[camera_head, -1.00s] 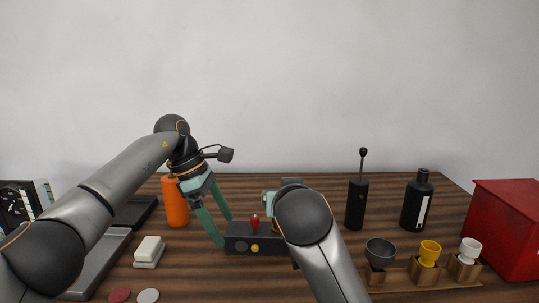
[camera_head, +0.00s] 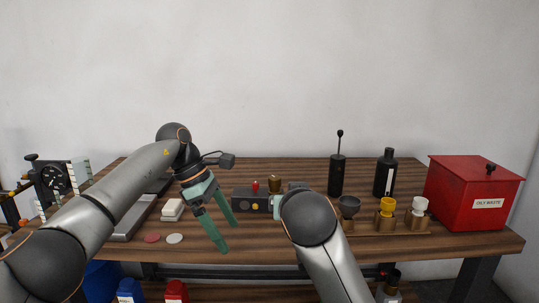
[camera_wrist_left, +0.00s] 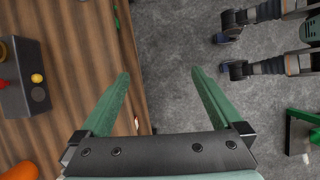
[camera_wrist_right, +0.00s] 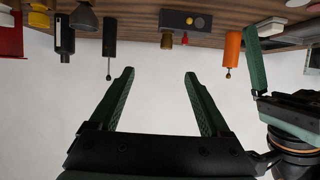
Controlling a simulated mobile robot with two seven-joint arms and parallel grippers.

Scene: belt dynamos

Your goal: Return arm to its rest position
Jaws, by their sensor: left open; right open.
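My left gripper (camera_head: 224,232) is open and empty, its green fingers pointing down above the front part of the table in the head view. Its fingers (camera_wrist_left: 160,75) show wide apart in the left wrist view, with the table edge and grey floor beyond. My right gripper is mostly hidden behind my own right arm in the head view. In the right wrist view its green fingers (camera_wrist_right: 160,75) are apart with nothing between them, against the pale wall. A left gripper finger (camera_wrist_right: 256,60) also shows at the right of that view.
A dark box (camera_head: 245,200) with a red knob stands mid-table.

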